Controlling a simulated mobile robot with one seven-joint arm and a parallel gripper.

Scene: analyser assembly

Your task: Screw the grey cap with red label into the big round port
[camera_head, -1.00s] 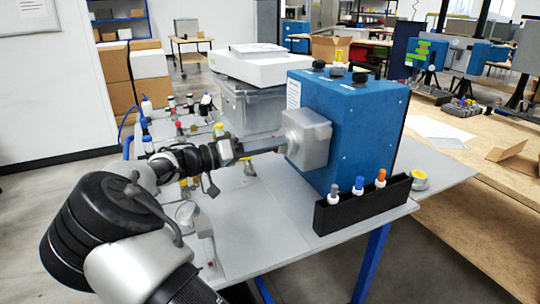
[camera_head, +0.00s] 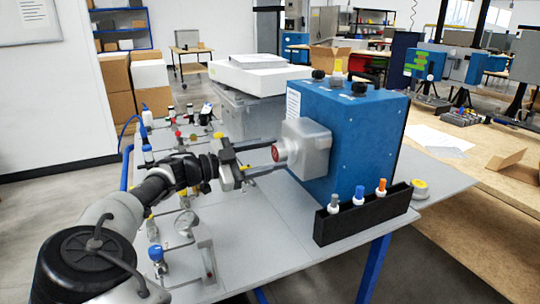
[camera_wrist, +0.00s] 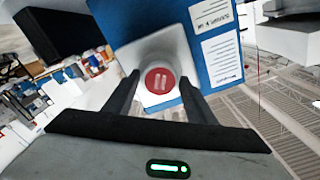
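The grey cap with its red label (camera_head: 277,153) sits at the front of the pale grey housing (camera_head: 312,146) on the blue analyser box (camera_head: 355,125). In the wrist view its round red face (camera_wrist: 159,81) with pale marks points at me. The port is hidden behind the cap, so I cannot tell how deep it sits. My gripper (camera_head: 276,156) is open, with one finger above and one below the cap in the head view. In the wrist view the fingers (camera_wrist: 160,93) stand either side of the cap, with gaps visible between them and it.
A black rack (camera_head: 362,215) with grey, blue and orange-topped pieces stands at the table's front edge. A yellow-topped round part (camera_head: 419,188) lies right of it. Valves and a gauge (camera_head: 185,223) stand near my arm.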

